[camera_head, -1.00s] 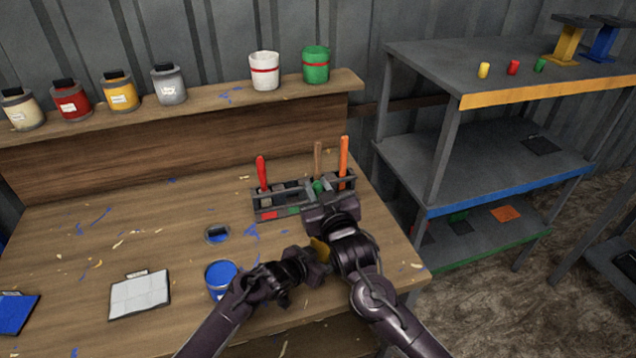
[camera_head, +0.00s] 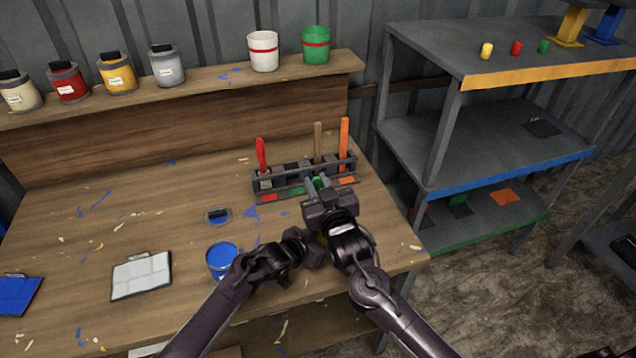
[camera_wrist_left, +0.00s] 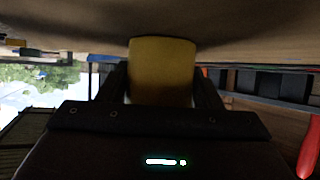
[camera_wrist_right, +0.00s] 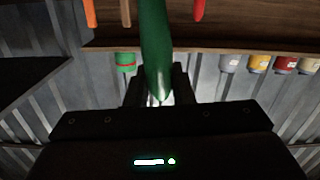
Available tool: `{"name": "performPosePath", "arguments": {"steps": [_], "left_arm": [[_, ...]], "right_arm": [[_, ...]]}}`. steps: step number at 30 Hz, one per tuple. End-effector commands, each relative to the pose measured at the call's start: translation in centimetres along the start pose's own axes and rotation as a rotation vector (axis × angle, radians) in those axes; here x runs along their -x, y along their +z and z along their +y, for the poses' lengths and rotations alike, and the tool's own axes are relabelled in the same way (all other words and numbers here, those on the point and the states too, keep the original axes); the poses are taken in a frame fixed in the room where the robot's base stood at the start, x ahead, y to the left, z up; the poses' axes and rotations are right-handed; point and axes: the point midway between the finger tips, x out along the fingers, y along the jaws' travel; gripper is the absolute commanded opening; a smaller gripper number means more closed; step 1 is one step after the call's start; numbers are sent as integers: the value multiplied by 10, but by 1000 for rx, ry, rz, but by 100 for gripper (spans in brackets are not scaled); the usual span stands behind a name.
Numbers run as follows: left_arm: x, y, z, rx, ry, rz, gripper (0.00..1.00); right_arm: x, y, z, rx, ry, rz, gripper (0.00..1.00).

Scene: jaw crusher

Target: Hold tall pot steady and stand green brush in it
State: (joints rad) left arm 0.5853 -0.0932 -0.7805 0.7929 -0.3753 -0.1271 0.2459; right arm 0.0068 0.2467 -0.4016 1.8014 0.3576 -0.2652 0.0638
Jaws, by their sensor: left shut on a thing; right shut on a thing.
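My left gripper (camera_head: 312,248) is shut on the yellow tall pot (camera_wrist_left: 162,70). In the left wrist view the pot sits between the two fingers. My right gripper (camera_head: 318,190) is shut on the green brush (camera_wrist_right: 156,45), which stands out from between its fingers in the right wrist view. In the head view the right gripper is just in front of the brush rack, and only a bit of green shows there. The brush's far end is hidden.
The brush rack (camera_head: 258,182) holds brushes with red (camera_head: 261,155), brown (camera_head: 318,140) and orange (camera_head: 343,140) handles. An open blue paint can (camera_head: 222,262) stands left of my left arm, its lid (camera_head: 217,215) behind it.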

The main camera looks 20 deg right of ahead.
Motion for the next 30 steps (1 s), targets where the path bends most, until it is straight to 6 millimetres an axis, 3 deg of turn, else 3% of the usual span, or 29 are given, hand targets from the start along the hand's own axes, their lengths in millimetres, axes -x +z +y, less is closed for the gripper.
{"name": "performPosePath", "arguments": {"steps": [1,6,17,20,30], "left_arm": [[0,0,0,0,0,0,46],[0,0,0,0,0,0,46],[0,0,0,0,0,0,46],[0,0,0,0,0,0,46],[0,0,0,0,0,0,46]], "right_arm": [[0,0,0,0,0,0,24],[0,0,0,0,0,0,46],[5,0,0,0,0,-1,47],[18,1,0,1,-1,-2,47],[89,1,0,0,-1,-3,47]]}}
